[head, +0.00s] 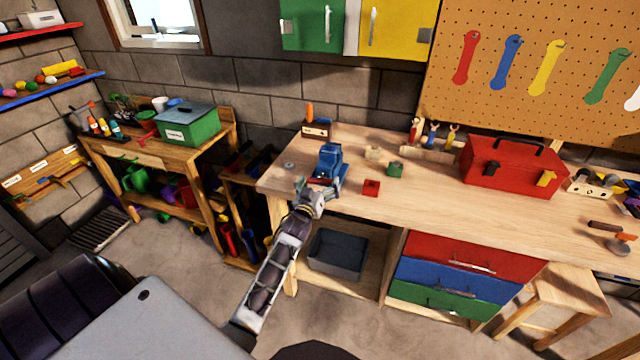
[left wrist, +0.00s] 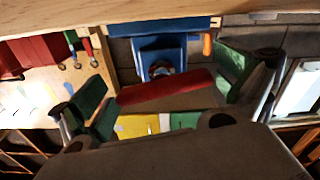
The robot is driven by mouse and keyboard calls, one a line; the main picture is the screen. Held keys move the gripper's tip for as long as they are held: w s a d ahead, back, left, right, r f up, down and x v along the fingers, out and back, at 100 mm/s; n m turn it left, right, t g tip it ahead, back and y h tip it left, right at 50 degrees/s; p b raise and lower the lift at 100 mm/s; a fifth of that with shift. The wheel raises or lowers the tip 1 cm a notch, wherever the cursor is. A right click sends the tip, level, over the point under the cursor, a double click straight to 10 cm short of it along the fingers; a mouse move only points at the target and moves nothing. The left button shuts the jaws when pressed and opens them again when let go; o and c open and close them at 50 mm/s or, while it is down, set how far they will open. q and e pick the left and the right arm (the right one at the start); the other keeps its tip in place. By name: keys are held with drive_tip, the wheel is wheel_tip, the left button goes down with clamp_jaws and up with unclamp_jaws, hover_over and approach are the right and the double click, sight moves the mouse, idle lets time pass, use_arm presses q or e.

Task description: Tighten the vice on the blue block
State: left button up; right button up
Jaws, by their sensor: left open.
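The blue vice (head: 331,160) stands at the left front edge of the wooden workbench. In the left wrist view, the vice (left wrist: 150,52) faces me, and a red bar (left wrist: 165,91), seemingly its handle, crosses in front of it. I cannot clearly tell the blue block from the blue vice body. My left gripper (head: 318,191) is at the front of the vice, at handle height. In the left wrist view it is open, with its green-padded fingers (left wrist: 168,88) on either side of the red bar, and no clear grip. My right gripper is out of view.
On the bench (head: 440,205) stand a small red block (head: 371,188), a green block (head: 395,170) and a red toolbox (head: 510,166). A dark bin (head: 338,253) sits on the shelf below. Drawers (head: 450,283) are at the right. The bench front is mostly clear.

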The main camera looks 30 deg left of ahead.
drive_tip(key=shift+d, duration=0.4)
use_arm(q)
drive_tip(key=c, duration=0.7)
drive_tip(key=shift+m, duration=0.4)
drive_tip(key=shift+c, duration=0.4)
drive_tip(key=shift+m+p, duration=0.35)
drive_tip(key=shift+m, duration=0.15)
drive_tip(key=shift+a+m, duration=0.1)
drive_tip(key=shift+m, duration=0.3)
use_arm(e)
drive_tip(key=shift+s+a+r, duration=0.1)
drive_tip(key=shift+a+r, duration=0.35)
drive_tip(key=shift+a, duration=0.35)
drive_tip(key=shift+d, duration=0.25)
use_arm(q)
drive_tip(key=o, duration=0.8)
